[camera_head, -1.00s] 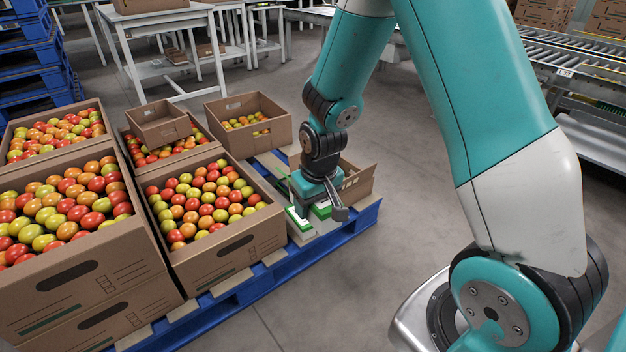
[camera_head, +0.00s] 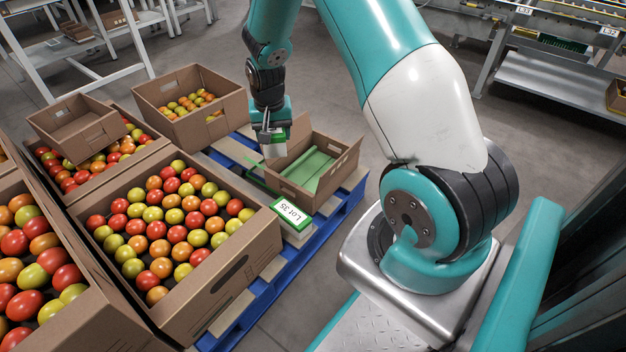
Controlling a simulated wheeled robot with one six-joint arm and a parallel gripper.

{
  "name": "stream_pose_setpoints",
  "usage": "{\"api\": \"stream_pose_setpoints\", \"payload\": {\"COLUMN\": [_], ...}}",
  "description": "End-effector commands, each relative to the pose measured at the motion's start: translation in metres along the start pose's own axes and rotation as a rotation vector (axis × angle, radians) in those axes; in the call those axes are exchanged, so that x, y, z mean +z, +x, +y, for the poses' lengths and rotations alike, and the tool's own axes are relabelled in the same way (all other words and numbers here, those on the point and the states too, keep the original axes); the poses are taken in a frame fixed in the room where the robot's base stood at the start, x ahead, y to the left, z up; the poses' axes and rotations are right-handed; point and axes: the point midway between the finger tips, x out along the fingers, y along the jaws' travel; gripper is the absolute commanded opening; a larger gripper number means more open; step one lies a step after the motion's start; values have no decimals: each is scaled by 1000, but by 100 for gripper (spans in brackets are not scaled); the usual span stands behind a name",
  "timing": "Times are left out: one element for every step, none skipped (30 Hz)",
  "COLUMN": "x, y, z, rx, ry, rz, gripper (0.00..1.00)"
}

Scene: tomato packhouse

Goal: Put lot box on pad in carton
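My gripper (camera_head: 270,138) is shut on a small lot box (camera_head: 276,151), pale with a green-edged top. It holds the box above the left rim of an open brown carton (camera_head: 327,147). A green pad (camera_head: 312,168) lies in the carton, and its surface is bare where I can see it. A second lot box (camera_head: 293,214), its green-framed white label reading "LOT 35", sits on the pallet in front of the carton. The fingers partly hide the held box, and I cannot read its label.
The carton stands on a blue pallet (camera_head: 347,203) with wooden slats. A large tomato carton (camera_head: 250,262) stands at left, with an empty tray (camera_head: 77,130) on the tomato carton behind.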

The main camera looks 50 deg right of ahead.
Motion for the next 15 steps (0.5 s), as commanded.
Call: {"api": "stream_pose_setpoints", "payload": {"x": [-21, -33, -47, -56, -64, -73, -79, -84, -90, -92, -95, -98, -99, -99, -99], "y": [21, 29, 38, 45, 51, 58, 63, 67, 71, 74, 75, 78, 80, 84, 90], "z": [22, 34, 50, 62, 73, 87, 96, 105, 115, 121, 126, 131, 134, 136, 137], "rx": [19, 31, 44, 54, 63, 75, 82, 88, 94, 100, 103, 107, 109, 111, 113], "ry": [130, 207, 307, 377, 444, 524, 576, 624, 678, 712, 740, 769, 785, 797, 805], "rz": [0, 1, 2, 1, 3, 4, 5, 6, 8, 7, 9, 10, 10, 10, 10], "gripper": [30, 30, 30, 30, 30, 30, 30, 30, 30, 30, 30, 30, 30, 30, 30]}}
